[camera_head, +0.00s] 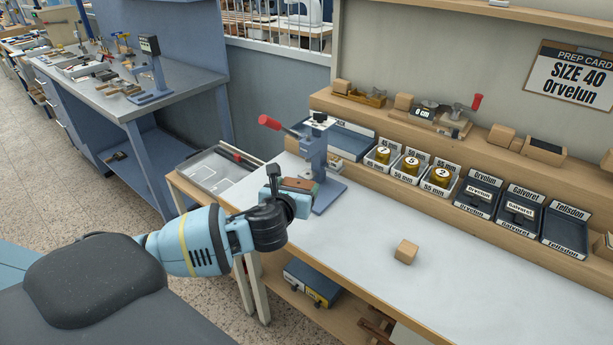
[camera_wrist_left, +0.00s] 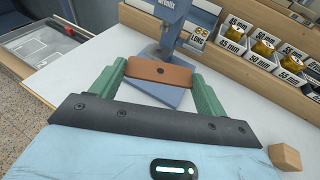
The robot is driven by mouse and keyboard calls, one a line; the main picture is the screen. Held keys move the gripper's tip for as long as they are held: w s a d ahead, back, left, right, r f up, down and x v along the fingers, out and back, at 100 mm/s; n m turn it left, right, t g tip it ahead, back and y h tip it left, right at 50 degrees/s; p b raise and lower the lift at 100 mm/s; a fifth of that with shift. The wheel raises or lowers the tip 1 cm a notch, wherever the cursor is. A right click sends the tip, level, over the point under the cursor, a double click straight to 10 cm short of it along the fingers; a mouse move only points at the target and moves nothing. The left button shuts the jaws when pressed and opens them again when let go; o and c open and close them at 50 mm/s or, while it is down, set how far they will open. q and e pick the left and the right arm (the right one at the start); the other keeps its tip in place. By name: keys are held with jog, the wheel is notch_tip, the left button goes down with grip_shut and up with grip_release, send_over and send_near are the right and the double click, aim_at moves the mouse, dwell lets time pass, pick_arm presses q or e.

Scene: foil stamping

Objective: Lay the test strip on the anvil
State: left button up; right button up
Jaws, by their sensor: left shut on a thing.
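In the head view the strip (camera_head: 297,184) and the left gripper (camera_head: 298,192) are just in front of the blue-grey hand press (camera_head: 316,155), which has a red-knobbed lever. In the wrist view the press base (camera_wrist_left: 165,95) shows beyond and below the strip. I cannot tell whether the strip touches the press, and the anvil is not clearly visible. My right gripper is not in view.
A wooden block (camera_head: 405,251) lies on the white bench (camera_head: 480,270), which is otherwise mostly clear on the right. Labelled bins with gold dies (camera_head: 383,154) and dark trays (camera_head: 521,209) line the back. A shallow metal tray (camera_head: 209,171) is left of the press.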

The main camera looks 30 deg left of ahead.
aim_at(309, 173)
pick_arm(q)
jog(key=shift+w+a+b, duration=0.15)
jog(key=shift+w+a, duration=0.35)
jog(key=shift+w, duration=1)
jog(key=shift+w+a+b, duration=0.1)
jog(key=shift+w+a, duration=0.45)
jog(key=shift+w, duration=0.95)
jog(key=shift+w+a+b, duration=0.15)
jog(key=shift+w+a, duration=0.35)
jog(key=shift+w, duration=1)
notch_tip(309, 173, down, 4)
jog(key=shift+r+b, duration=0.15)
jog(key=shift+b, duration=0.15)
jog(key=shift+r, duration=0.1)
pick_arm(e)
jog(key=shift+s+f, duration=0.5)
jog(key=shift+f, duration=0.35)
pick_arm(q)
jog(key=o, duration=0.7)
jog(key=shift+f, duration=0.2)
jog(key=shift+o, duration=0.2)
